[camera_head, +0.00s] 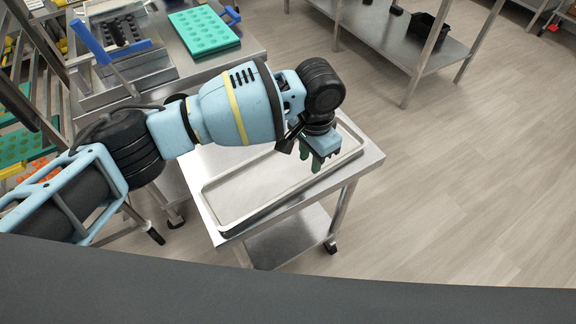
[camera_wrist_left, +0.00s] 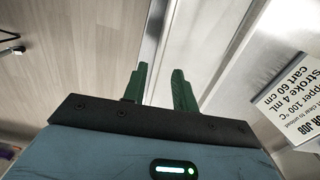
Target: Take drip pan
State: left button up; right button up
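The drip pan (camera_head: 245,190) looks like a shallow, pale rectangular tray with a raised rim. It lies flat on top of a small steel cart (camera_head: 372,158) in the head view. My left arm reaches across its far side and hides part of it. My left gripper (camera_head: 318,160) points down at the pan's right end, close to the rim. In the left wrist view its two green fingers (camera_wrist_left: 160,75) are apart with a gap between them. I cannot tell whether they touch the pan. My right gripper is in neither view.
A printed card (camera_wrist_left: 293,85) shows at the right of the left wrist view. A steel bench (camera_head: 250,50) with a green mould tray (camera_head: 203,30) stands at the back left. A steel shelf table (camera_head: 385,35) holds a black bin (camera_head: 428,32). The floor on the right is clear.

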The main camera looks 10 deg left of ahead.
aim_at(306, 179)
pick_arm(q)
jog(key=shift+a+f, duration=0.2)
jog(key=shift+f, duration=1.75)
jog(key=shift+a+f, duration=0.15)
jog(key=shift+f, duration=1.75)
grip_shut()
jog(key=shift+r, duration=0.1)
